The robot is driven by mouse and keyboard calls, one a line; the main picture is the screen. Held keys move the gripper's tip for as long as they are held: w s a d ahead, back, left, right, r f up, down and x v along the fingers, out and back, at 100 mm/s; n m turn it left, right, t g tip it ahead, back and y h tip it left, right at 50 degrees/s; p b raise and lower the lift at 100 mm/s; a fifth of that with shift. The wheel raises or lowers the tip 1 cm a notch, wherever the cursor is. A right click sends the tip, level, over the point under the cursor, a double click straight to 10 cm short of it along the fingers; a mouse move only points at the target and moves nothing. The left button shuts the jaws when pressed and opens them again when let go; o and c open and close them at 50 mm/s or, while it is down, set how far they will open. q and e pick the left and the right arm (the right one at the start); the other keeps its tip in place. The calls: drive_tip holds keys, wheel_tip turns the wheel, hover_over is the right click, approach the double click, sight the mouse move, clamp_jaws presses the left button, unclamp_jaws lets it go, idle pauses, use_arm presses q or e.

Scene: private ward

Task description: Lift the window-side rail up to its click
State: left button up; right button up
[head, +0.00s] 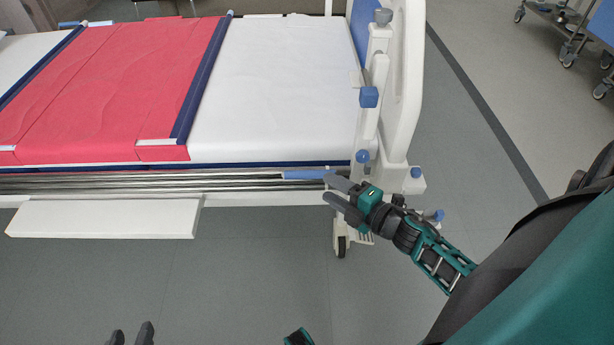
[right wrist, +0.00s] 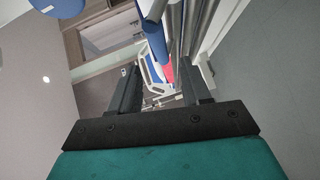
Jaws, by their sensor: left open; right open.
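The rail (head: 150,184) on the near side of the bed is a bunch of long metal bars lying low, below the mattress top. A blue piece (head: 305,174) sits at its right end. My right gripper (head: 332,187) is open at that end, close to the blue piece; I cannot tell whether it touches. In the right wrist view the metal bars (right wrist: 176,28) run away beyond the open fingers (right wrist: 160,92), nearer the right finger. My left gripper (head: 131,334) is open and empty at the bottom edge, away from the bed.
The bed holds a white mattress (head: 275,90) and a red cover (head: 110,85) with dark blue edges. A white panel (head: 105,218) juts out below the rail. Grey floor (head: 230,280) in front is clear.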

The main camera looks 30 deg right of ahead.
sight(311, 178)
drive_tip(key=b+x, duration=0.1)
drive_tip(key=x, duration=0.7)
drive_tip(key=shift+w+a+f, duration=0.1)
drive_tip(key=shift+w, duration=0.1)
drive_tip(key=shift+c, duration=0.5)
drive_tip(key=c, duration=0.7)
clamp_jaws()
